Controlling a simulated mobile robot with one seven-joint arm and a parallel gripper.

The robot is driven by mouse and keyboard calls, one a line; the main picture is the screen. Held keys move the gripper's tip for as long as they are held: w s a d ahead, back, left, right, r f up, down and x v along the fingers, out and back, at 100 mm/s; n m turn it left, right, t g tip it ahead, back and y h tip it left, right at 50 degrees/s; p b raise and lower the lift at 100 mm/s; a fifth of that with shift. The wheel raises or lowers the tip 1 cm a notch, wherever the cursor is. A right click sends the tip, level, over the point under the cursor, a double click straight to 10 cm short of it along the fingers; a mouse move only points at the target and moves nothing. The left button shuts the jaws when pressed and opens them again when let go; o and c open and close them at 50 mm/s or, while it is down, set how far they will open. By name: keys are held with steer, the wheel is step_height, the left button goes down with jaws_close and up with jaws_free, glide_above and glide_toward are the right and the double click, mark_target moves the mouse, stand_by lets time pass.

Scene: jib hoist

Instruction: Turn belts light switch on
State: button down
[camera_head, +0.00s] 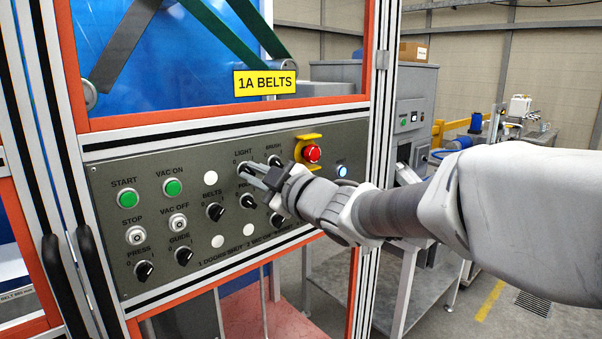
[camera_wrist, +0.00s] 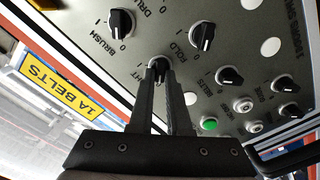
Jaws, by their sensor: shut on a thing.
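The belts control panel (camera_head: 215,173) is a dark grey plate with several black rotary knobs and buttons, under the yellow 1A BELTS sign (camera_head: 265,82). The light switch (camera_head: 243,168) is a black knob below the LIGHT label in the top row; it also shows in the wrist view (camera_wrist: 158,64). My gripper (camera_head: 253,173) reaches in from the right, and its two fingers are shut on this knob, one on each side, as the wrist view (camera_wrist: 159,78) shows. The fingers cover much of the knob, so I cannot tell its setting.
The brush knob (camera_wrist: 121,22) is close beside the light switch. Another black knob (camera_wrist: 203,36) is also near my fingers. A red emergency button (camera_head: 312,153) in a yellow guard stands out right of the light switch. A blue-lit button (camera_head: 343,171) is farther right.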

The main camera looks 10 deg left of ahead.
steer(key=shift+p, duration=0.3)
steer(key=m+p, duration=0.2)
steer(key=m, duration=0.1)
steer(key=shift+r, duration=0.2)
steer(key=shift+w+d+f+m+p, duration=0.1)
steer(key=shift+m+p, duration=1.7)
steer(key=shift+m, duration=0.65)
steer(key=shift+w+d+f+m+p, duration=0.1)
steer(key=shift+m+p, duration=1.75)
steer(key=shift+m, duration=0.55)
steer(key=shift+w+d+m+p, duration=0.1)
steer(key=shift+m+p, duration=1.7)
steer(key=shift+m, duration=0.95)
steer(key=c, duration=0.9)
jaws_free()
steer(key=shift+o, duration=0.2)
